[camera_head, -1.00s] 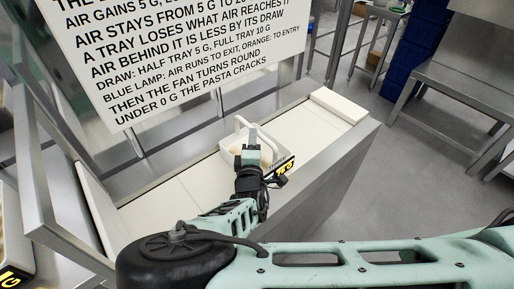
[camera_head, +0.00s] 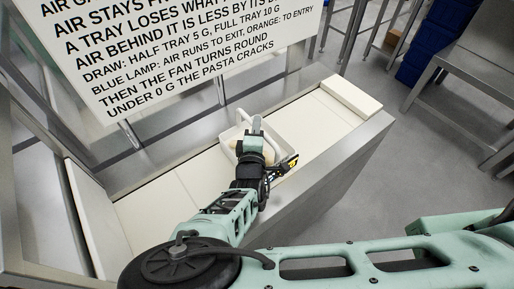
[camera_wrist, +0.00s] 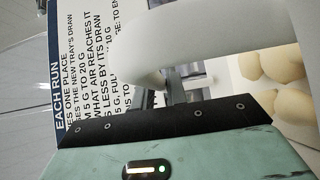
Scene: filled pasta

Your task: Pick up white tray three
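A white tray (camera_head: 281,133) with a raised white handle stands on the pale slabs of a long metal bench. Its black label with yellow marks (camera_head: 291,161) faces the front and is partly covered by my wrist. My gripper (camera_head: 256,124) is over the tray at its handle. In the wrist view, the thick white handle (camera_wrist: 215,32) crosses close in front of my grey fingers (camera_wrist: 178,95) and hides part of them. I cannot tell whether they are closed on it. Pale, rounded pasta pieces (camera_wrist: 272,65) lie in the tray at right.
The pale slabs (camera_head: 180,190) are bare on both sides of the tray. A raised pale block (camera_head: 351,95) lies at the bench's far right end. A large lettered sign (camera_head: 190,50) stands behind. Metal tables (camera_head: 470,60) and blue crates (camera_head: 428,50) are at the right.

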